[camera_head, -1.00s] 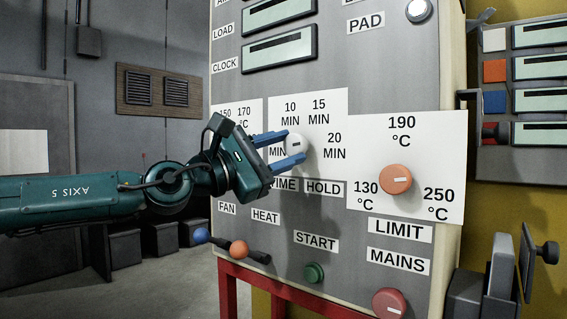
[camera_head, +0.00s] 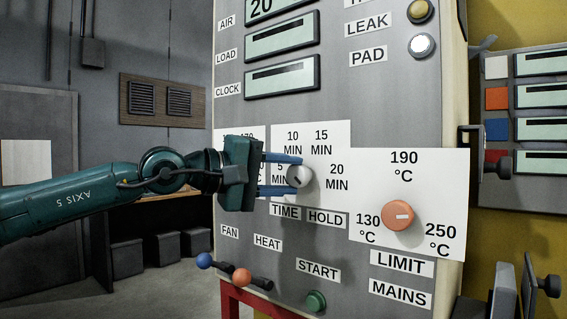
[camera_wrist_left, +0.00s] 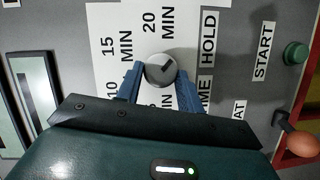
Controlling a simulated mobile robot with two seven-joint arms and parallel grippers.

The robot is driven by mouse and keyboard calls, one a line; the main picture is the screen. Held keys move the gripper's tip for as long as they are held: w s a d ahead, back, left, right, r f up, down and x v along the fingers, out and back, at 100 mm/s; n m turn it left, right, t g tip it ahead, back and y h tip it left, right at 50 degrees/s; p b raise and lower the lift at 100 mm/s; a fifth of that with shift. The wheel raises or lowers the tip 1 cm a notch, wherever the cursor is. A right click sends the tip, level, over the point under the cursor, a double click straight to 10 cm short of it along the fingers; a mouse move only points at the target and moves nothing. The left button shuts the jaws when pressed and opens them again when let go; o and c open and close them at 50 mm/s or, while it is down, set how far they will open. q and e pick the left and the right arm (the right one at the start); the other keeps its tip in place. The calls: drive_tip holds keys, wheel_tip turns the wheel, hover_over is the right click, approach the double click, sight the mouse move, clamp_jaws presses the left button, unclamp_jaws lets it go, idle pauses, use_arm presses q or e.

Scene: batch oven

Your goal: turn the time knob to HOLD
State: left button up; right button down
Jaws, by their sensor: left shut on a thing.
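The time knob (camera_head: 299,177) is a round pale grey knob on the panel, ringed by labels such as 10 MIN, 15 MIN and 20 MIN. The HOLD label (camera_head: 326,219) is below it to the right. My left gripper (camera_head: 294,175) has its blue fingers shut on the knob, one above and one below. The wrist view shows the knob (camera_wrist_left: 160,69) between the fingertips. Its dark line slants toward the upper right there, roughly toward the HOLD label (camera_wrist_left: 208,38); the exact alignment is hard to tell. My right gripper is not in view.
An orange temperature knob (camera_head: 398,215) is to the right. The START button (camera_head: 316,301) and the levers with a blue ball (camera_head: 204,260) and an orange ball (camera_head: 241,277) are below. Grey display windows (camera_head: 282,77) are above.

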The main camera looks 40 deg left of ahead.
use_arm(q)
drive_tip(key=shift+r+m+g+y+p, duration=0.25)
drive_tip(key=shift+m+y+p, duration=0.35)
drive_tip(key=shift+m, duration=0.3)
drive_tip(key=shift+d+f+m, duration=0.1)
drive_tip(key=shift+m, duration=0.2)
drive_tip(key=shift+m+p, duration=0.3)
drive_tip(key=shift+p, duration=0.1)
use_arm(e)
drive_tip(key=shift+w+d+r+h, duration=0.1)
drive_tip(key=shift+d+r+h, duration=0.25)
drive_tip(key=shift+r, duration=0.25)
use_arm(q)
drive_tip(key=o, duration=1)
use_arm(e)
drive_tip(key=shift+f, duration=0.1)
